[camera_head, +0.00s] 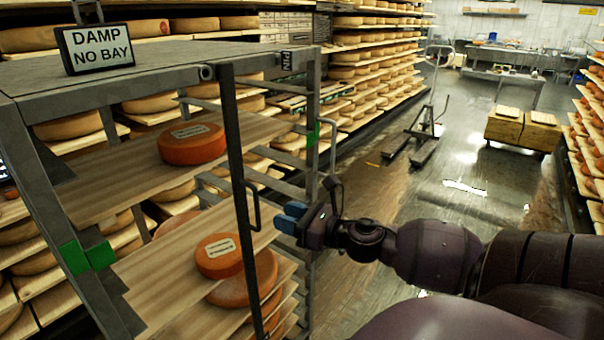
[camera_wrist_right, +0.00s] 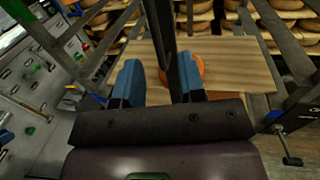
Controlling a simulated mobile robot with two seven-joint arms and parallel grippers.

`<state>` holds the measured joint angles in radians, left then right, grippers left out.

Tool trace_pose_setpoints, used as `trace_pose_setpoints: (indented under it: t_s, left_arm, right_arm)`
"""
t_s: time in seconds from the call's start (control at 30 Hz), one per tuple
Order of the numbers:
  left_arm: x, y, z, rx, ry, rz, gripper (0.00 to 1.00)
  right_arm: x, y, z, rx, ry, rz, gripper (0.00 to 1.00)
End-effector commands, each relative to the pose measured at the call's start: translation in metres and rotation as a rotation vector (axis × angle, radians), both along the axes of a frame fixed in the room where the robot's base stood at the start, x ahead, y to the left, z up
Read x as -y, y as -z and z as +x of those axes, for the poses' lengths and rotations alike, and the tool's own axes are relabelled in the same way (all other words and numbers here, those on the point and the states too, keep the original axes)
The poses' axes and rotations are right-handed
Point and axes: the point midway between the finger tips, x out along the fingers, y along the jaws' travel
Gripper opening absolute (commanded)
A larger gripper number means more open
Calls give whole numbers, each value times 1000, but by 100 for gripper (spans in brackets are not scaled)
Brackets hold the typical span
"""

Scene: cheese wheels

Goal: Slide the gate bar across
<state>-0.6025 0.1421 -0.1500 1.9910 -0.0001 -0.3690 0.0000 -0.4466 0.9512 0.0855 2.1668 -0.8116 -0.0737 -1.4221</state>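The gate bar (camera_head: 237,165) is a dark upright bar across the open front of a grey rack, hung from the top rail, with a loop handle (camera_head: 256,206) on its right side. It stands between the two front posts, nearer the right one. My right gripper (camera_head: 291,217), with blue fingertips, is just right of the handle and looks apart from it. In the right wrist view its fingers (camera_wrist_right: 160,80) are spread, with the dark bar (camera_wrist_right: 163,40) showing between them; I cannot tell how deep it lies. My left gripper is out of view.
Orange cheese wheels (camera_head: 193,143) and (camera_head: 219,256) lie on the rack's wooden shelves. A sign reading DAMP NO BAY (camera_head: 95,48) stands on top. Green marks are on the left post (camera_head: 73,257) and right post (camera_head: 312,134). A pallet truck (camera_head: 415,140) stands on the wet floor behind.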

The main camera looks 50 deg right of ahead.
Motion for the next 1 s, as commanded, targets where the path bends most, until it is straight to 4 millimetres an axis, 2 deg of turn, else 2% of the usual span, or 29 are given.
trace_pose_setpoints:
  t_s: [0.1, 0.33, 1.0]
  left_arm:
    - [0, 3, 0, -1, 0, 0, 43]
    - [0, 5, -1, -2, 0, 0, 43]
    - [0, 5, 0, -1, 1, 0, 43]
  right_arm:
    - [4, 1, -14, -1, 2, 1, 37]
    - [7, 0, -30, -1, 1, 1, 37]
    - [8, -1, -32, 0, 1, -1, 37]
